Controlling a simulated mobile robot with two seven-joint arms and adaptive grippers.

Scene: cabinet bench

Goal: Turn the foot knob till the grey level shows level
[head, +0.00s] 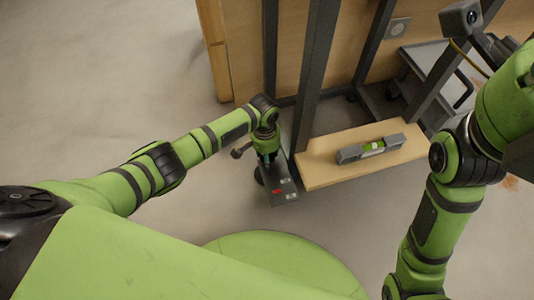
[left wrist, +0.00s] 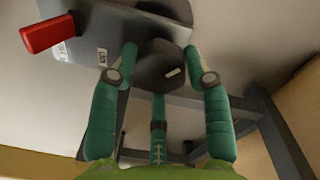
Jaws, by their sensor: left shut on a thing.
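The grey level (head: 370,148) lies on a wooden board at the right of the bench leg in the head view. Its green vial faces up, but the bubble is too small to read. The foot knob (left wrist: 160,68) is a dark, many-sided knob with a small white mark, in the upper middle of the left wrist view. My left gripper (left wrist: 165,70) has its green fingers around the knob, shut on it. In the head view my left gripper (head: 266,150) reaches down at the bench foot, and the arm hides the knob. The fingertips of my right gripper are out of view.
A grey foot bracket (head: 282,190) carries a red tab, also seen as a red block (left wrist: 47,34) in the left wrist view. The wooden board (head: 325,173) and dark bench legs (head: 310,80) stand close to the left arm. Open floor (head: 120,90) lies to the left.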

